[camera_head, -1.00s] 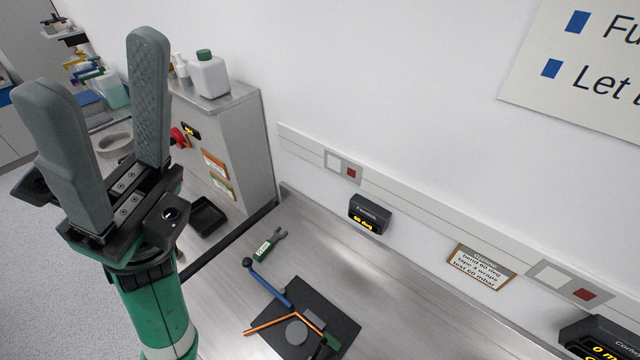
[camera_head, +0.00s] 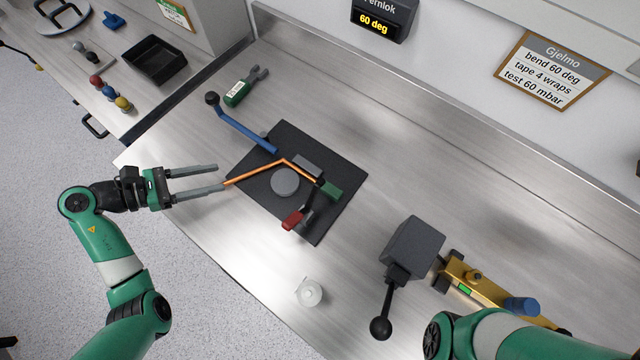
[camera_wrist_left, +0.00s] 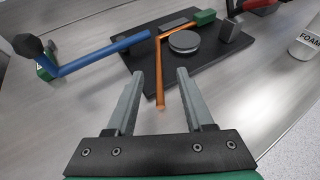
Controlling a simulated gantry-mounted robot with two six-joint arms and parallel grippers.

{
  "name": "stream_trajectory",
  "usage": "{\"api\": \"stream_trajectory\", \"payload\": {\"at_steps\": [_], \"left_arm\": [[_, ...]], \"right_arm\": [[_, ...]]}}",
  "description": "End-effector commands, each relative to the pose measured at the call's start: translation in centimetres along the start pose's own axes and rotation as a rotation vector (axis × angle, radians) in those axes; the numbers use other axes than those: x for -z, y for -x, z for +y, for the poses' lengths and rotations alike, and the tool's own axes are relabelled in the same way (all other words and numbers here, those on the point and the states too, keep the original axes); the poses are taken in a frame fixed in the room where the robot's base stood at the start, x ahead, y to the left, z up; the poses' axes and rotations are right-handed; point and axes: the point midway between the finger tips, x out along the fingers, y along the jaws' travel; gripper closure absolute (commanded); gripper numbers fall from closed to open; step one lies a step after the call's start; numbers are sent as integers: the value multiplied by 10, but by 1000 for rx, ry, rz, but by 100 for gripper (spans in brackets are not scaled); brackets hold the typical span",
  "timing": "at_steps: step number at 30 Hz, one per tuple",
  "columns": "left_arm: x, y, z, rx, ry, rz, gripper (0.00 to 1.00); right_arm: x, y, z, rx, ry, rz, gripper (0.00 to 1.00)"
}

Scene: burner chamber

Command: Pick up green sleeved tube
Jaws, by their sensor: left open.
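The green sleeved tube (camera_head: 260,171) is a thin copper-coloured tube with a bend and a green sleeve (camera_head: 332,190) at its far end. It lies on the black bending plate (camera_head: 338,210), beside a round grey disc. My left gripper (camera_head: 221,177) is open at the left edge of the plate, near the tube's free end. In the left wrist view the free end of the tube (camera_wrist_left: 160,85) points toward my gripper and shows between the two open fingers (camera_wrist_left: 157,78). I cannot tell whether either finger touches it. My right gripper is out of view.
A blue lever (camera_head: 243,130) with a black knob crosses the plate's upper left side. A red-ended handle (camera_head: 292,219) stands at its front. A green-handled tool (camera_head: 239,92), white roll (camera_head: 309,292), grey block (camera_head: 412,247) and brass device (camera_head: 478,286) lie around.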

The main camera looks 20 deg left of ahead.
Motion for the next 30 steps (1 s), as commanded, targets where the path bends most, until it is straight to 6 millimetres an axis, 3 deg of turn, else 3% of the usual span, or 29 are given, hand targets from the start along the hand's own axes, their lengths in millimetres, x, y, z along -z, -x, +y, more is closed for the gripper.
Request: {"api": "stream_trajectory", "payload": {"at_steps": [9, 16, 24, 30], "left_arm": [[0, -56, 0, 3, -1, -1, 48], [-1, -65, 1, 2, -2, -2, 48], [-2, -108, 4, 3, -1, -2, 48], [-4, -112, 4, 0, -1, -2, 48]], "right_arm": [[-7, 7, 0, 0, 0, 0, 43], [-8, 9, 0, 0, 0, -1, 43], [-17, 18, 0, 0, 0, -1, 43], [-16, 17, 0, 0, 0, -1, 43]]}}
